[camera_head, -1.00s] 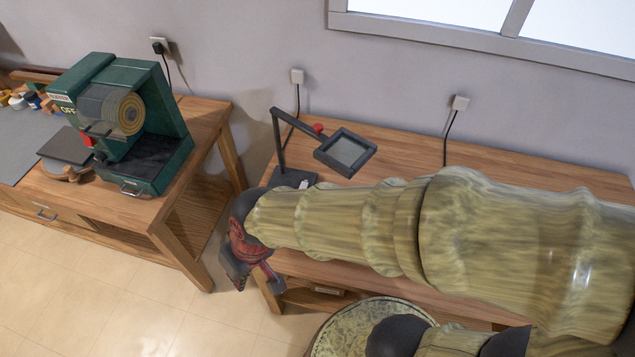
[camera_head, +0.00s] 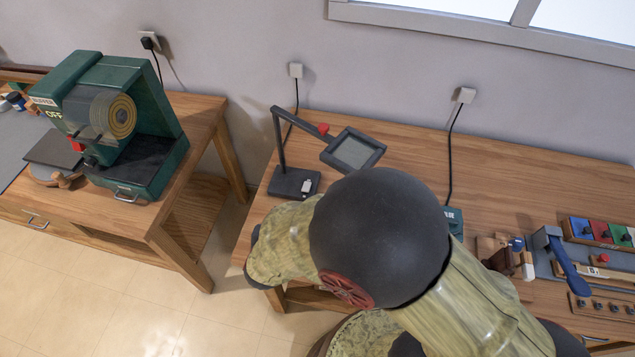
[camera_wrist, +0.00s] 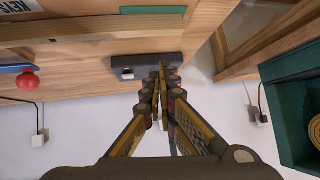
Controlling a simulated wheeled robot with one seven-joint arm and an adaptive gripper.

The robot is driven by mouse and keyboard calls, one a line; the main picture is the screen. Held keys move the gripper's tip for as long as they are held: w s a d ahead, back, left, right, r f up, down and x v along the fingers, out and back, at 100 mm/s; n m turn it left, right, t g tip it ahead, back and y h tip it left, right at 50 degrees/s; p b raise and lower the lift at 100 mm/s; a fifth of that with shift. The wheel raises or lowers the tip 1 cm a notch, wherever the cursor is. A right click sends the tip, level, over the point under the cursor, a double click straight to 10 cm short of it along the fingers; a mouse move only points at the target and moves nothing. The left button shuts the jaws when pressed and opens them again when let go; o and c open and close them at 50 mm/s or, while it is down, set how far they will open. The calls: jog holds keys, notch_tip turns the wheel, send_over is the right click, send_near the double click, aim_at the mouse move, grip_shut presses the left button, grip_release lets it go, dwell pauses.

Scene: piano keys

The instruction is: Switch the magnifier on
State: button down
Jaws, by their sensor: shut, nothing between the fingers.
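The magnifier (camera_head: 353,151) stands on the right-hand wooden table, with a dark square frame around a grey lens, a jointed dark arm and a red knob (camera_head: 323,129). Its dark base (camera_head: 294,182) carries a small white switch (camera_head: 306,186). In the wrist view the base (camera_wrist: 178,59) is a dark bar, with the white switch (camera_wrist: 127,75) near its left end. My gripper (camera_wrist: 161,76) is shut and empty. Its fingertips overlap the base in that view, right of the switch; I cannot tell whether they touch. In the head view my arm hides the fingers.
A green machine (camera_head: 125,125) stands on the left table (camera_head: 205,120), across a gap. Wall sockets with black cords are behind. Blue and coloured items (camera_head: 600,230) lie at the right of the magnifier's table. The tabletop (camera_head: 410,150) behind the magnifier is clear.

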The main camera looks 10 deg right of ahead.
jog(key=w+d+r+m+t+h, duration=0.1)
jog(key=w+d+r+t+h, duration=0.1)
jog(key=d+r, duration=0.4)
jog(key=shift+w+d+h, duration=0.2)
jog(key=shift+w+h, duration=0.05)
jog(key=shift+h, duration=0.55)
jog(key=shift+w+f, duration=0.1)
jog(key=b, duration=0.3)
send_over(305, 187)
jog(key=s, duration=0.2)
notch_tip(305, 187, down, 4)
jog(key=shift+f, duration=0.1)
notch_tip(305, 187, down, 2)
jog(key=shift+f+b, duration=0.15)
jog(key=shift+b, duration=0.5)
jog(key=shift+s+a+f+b, duration=0.1)
jog(key=shift+s+f+b, duration=0.15)
jog(key=shift+f, duration=0.5)
